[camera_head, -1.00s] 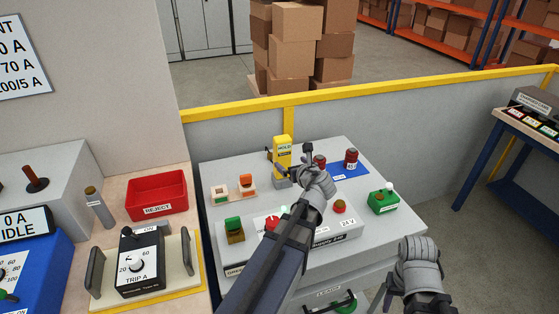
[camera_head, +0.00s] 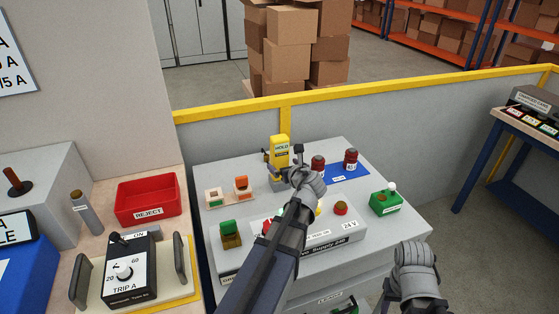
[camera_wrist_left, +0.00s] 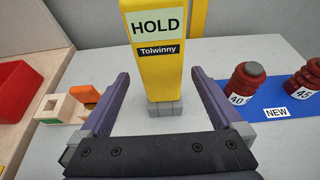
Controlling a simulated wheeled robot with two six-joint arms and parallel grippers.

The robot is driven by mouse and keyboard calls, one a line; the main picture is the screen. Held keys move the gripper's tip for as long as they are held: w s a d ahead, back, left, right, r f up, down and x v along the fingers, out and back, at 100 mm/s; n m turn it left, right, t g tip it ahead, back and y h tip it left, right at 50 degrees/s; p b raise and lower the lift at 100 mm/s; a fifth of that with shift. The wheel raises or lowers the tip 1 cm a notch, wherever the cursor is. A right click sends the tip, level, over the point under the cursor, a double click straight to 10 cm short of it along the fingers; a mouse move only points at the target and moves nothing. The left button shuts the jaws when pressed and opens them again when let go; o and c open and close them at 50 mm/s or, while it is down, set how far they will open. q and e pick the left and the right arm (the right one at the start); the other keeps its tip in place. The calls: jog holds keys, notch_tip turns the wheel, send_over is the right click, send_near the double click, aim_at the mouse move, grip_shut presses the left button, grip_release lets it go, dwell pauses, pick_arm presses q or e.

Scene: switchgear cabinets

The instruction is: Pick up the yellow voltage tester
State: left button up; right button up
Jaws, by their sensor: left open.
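The yellow voltage tester (camera_head: 279,153) stands upright in a grey base (camera_head: 278,184) at the back of the grey cabinet top. In the left wrist view the tester (camera_wrist_left: 156,62) carries a HOLD label and the word Tolwinny. My left gripper (camera_wrist_left: 162,80) is open, with one finger on each side of the tester in that view; I see no contact. In the head view the left gripper (camera_head: 284,156) is by the tester, its fingers partly hidden by the wrist. My right arm shows at the lower right, but its fingers cannot be made out.
Dark red pieces marked 40 and 45 (camera_wrist_left: 305,78) are on a blue mat (camera_wrist_left: 275,112) to the right. An orange piece (camera_head: 241,186) and a green box (camera_head: 386,201) are also on the top. A red REJECT bin (camera_head: 148,201) is left. A yellow rail (camera_head: 400,90) runs behind.

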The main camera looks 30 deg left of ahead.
aim_at(279, 136)
pick_arm(q)
jog(key=b+x, duration=0.1)
jog(key=x, duration=0.4)
jog(key=shift+w+b, duration=0.1)
jog(key=shift+b, duration=0.25)
jog(key=shift+r, duration=0.1)
jog(key=shift+c, duration=0.6)
jog(key=c, duration=1.5)
jog(key=shift+o, duration=0.2)
jog(key=shift+r, duration=0.15)
notch_tip(279, 136, up, 10)
jog(key=p, duration=1)
